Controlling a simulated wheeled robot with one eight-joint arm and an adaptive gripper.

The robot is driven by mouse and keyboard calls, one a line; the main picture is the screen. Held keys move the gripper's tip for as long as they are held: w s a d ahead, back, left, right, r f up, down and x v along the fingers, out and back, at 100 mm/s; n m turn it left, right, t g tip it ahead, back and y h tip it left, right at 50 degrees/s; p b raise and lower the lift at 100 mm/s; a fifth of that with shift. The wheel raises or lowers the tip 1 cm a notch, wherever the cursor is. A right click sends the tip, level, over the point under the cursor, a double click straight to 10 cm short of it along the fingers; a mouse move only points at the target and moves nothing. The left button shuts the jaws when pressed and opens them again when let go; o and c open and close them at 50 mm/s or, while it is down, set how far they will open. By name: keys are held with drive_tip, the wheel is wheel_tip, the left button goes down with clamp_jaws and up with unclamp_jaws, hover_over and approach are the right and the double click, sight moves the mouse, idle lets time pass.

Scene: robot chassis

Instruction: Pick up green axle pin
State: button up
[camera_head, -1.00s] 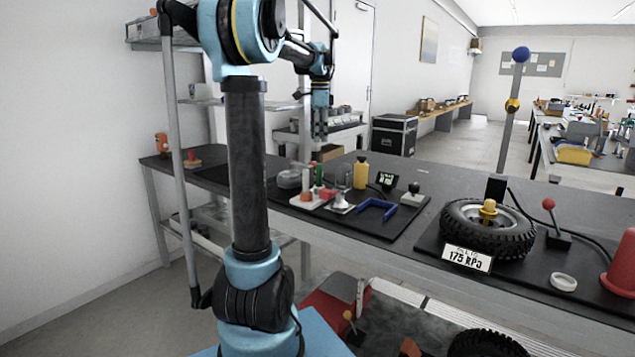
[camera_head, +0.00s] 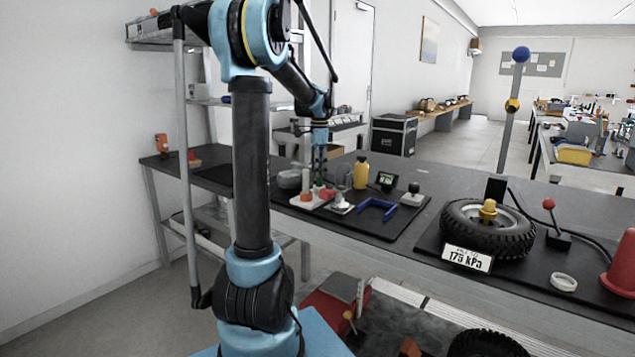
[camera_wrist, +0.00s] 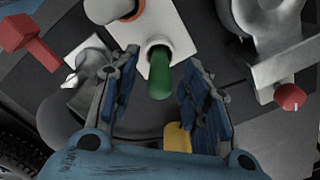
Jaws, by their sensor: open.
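The green axle pin (camera_wrist: 159,76) stands in a white block (camera_wrist: 165,30) in the wrist view, seen from above. My gripper (camera_wrist: 160,88) is open, with its blue-padded fingers on either side of the pin and gaps on both sides. In the head view my gripper (camera_head: 319,180) is low over the white block (camera_head: 308,202) on the bench, and the pin is mostly hidden there behind the fingers.
In the wrist view, a grey cylinder (camera_wrist: 105,8) with an orange ring stands close by in the same block. A red-tipped fixture (camera_wrist: 290,97) is at right.

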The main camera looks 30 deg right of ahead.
sight(319, 179)
drive_tip(key=shift+f, duration=1.3)
drive_tip(key=shift+c, duration=0.4)
clamp_jaws()
drive_tip(key=shift+r, duration=0.15)
